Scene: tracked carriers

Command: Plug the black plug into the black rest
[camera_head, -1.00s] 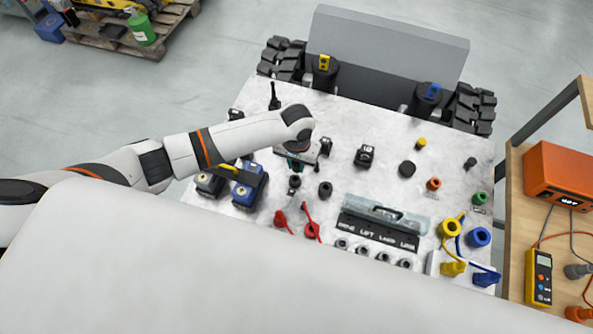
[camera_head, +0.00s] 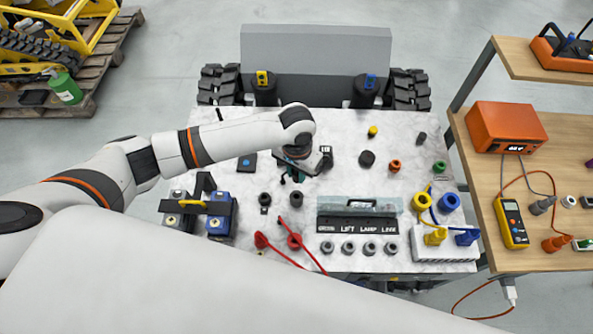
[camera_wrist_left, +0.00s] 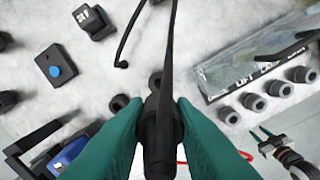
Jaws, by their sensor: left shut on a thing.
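My left gripper (camera_head: 293,174) hangs over the white marbled worktop. In the left wrist view its teal fingers (camera_wrist_left: 158,125) are shut on the black plug (camera_wrist_left: 160,140), whose black cable runs up the picture. Two black round fittings stand just below the gripper in the head view: a left one (camera_head: 265,199) and a ring-like right one (camera_head: 296,199). I cannot tell for sure which is the black rest. In the wrist view one fitting (camera_wrist_left: 120,102) shows clear; another is partly behind the plug. My right gripper (camera_wrist_left: 268,137) shows small at the wrist view's lower right, fingers apart.
A clear-covered labelled panel (camera_head: 358,207) with several grey sockets lies right of the fittings. Red plugs (camera_head: 294,241) with cables lie in front. Yellow (camera_head: 421,200) and blue (camera_head: 449,202) rings stand right. A wooden bench (camera_head: 560,190) is further right.

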